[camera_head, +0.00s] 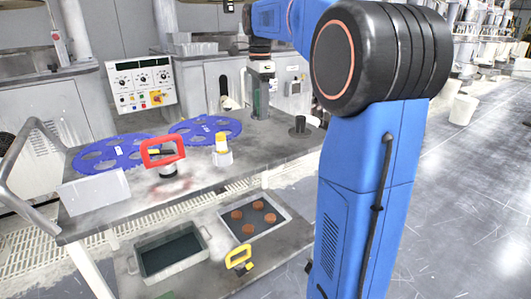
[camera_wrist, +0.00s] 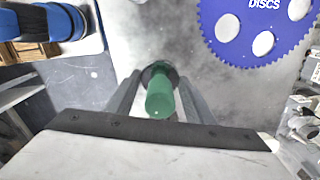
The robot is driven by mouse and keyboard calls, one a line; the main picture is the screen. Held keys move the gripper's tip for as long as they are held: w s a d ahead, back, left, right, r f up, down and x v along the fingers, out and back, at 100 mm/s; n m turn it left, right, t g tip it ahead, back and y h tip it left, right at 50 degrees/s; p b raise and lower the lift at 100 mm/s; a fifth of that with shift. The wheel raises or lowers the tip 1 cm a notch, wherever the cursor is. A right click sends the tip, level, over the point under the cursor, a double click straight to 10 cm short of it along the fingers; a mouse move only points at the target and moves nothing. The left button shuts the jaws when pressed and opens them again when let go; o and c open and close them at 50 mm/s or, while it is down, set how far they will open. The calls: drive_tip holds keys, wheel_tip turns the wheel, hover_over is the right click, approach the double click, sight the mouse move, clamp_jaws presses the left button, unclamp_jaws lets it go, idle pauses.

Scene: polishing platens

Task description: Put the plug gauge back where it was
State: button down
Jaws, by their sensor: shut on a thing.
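The plug gauge shows as a green cylinder (camera_wrist: 160,97) between my gripper's two grey fingers in the wrist view, with a dark round part at its far end. My gripper (camera_wrist: 160,98) is shut on it. In the head view my gripper (camera_head: 261,84) points down over the back of the grey table, with the green gauge (camera_head: 261,104) upright below it. I cannot tell whether its lower end touches the table. A dark round stub on a wider base (camera_head: 299,127) stands on the table to its right; I cannot tell whether it is the gauge's place.
The table (camera_head: 215,175) also carries two blue toothed discs (camera_head: 205,129), a red-handled tool (camera_head: 163,152), a yellow-topped item (camera_head: 222,150) and a pale block (camera_head: 95,191). A lower shelf holds two trays (camera_head: 286,209) and a yellow-handled tool (camera_head: 239,258). A control panel (camera_head: 141,84) stands behind.

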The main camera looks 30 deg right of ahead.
sight(262, 145)
drive_tip(key=shift+s+d+f, duration=0.15)
drive_tip(key=shift+s, duration=0.15)
drive_tip(key=shift+f, duration=4.85)
drive_tip(key=c, duration=0.8)
unclamp_jaws()
drive_tip(key=shift+f, duration=0.15)
drive_tip(key=shift+c, duration=0.2)
